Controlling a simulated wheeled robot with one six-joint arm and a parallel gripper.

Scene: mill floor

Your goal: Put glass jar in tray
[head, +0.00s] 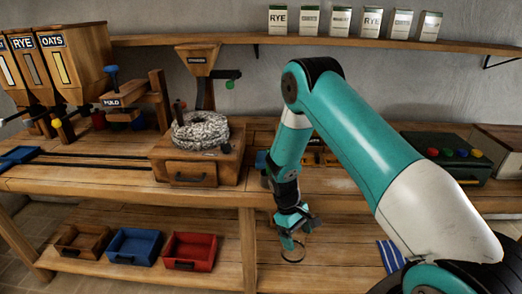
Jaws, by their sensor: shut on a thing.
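My gripper (292,238) points down in front of the bench, over the right part of the lower shelf. It is shut on the glass jar (293,254), a small clear thing with a brownish rim just below the fingers. I cannot tell whether the jar touches the shelf. On the lower shelf at left are a brown wooden tray (66,251), a blue tray (122,259) and a red tray (176,264), each with a handle in front. A further blue tray (8,164) lies on the bench top at far left. The jar is apart from all of these.
A bench leg (248,235) stands between the red tray and my gripper. A grinder with a coiled rope (200,130), grain bins (55,65) and a green box with coloured knobs (452,165) are on the bench. A striped cloth (389,256) lies right on the lower shelf.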

